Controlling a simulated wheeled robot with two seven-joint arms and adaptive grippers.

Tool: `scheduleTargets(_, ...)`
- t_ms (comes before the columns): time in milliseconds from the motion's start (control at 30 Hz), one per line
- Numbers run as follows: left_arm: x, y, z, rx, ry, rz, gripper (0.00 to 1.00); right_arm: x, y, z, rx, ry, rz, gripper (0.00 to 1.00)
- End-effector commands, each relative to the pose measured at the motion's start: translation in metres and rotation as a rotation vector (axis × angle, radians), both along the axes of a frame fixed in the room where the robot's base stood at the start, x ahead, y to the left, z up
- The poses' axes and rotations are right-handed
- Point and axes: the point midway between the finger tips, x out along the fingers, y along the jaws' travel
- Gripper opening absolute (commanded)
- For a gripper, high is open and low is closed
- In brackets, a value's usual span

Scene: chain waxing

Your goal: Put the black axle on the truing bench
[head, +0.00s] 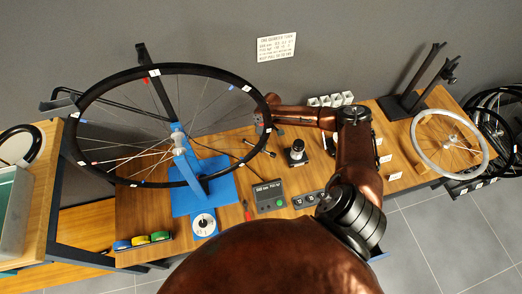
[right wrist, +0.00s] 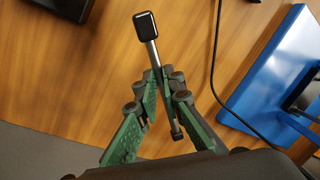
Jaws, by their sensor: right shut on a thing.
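The black axle (right wrist: 151,52) is a thin grey rod with a black block at one end. In the right wrist view, my right gripper (right wrist: 164,97) is shut on it. The block end points away from the gripper, and the other end shows between the green fingers. The wooden truing bench (head: 297,215) fills the middle of the head view. My right gripper (head: 263,122) is over its back part, beside the wheel rim. I cannot tell whether the axle touches the wood. My left gripper is not in view.
A black-rimmed wheel (head: 127,77) sits in a blue stand (head: 219,189) on the left of the bench. A grey meter (head: 269,196) and a black cable (right wrist: 216,72) are near. A silver wheel (head: 421,145) and a black post stand (head: 415,83) are at the right.

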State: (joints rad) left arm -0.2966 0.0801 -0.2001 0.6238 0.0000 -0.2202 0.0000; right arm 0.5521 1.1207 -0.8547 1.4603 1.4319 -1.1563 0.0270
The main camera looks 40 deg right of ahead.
Motion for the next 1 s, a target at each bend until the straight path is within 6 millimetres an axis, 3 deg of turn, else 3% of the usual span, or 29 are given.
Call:
scheduleTargets(300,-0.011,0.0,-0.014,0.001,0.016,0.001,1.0,0.005,0.0,-0.036,-0.001,0.002,-0.001,0.0)
scheduleTargets(700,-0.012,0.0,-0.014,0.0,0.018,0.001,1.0,0.005,0.0,-0.04,0.0,0.0,-0.001,0.0)
scheduleTargets(733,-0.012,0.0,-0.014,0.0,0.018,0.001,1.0,0.005,0.0,-0.04,0.0,0.0,-0.001,0.09)
scheduleTargets(1000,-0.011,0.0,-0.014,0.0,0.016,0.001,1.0,0.005,0.0,-0.039,0.0,0.0,-0.001,0.25)
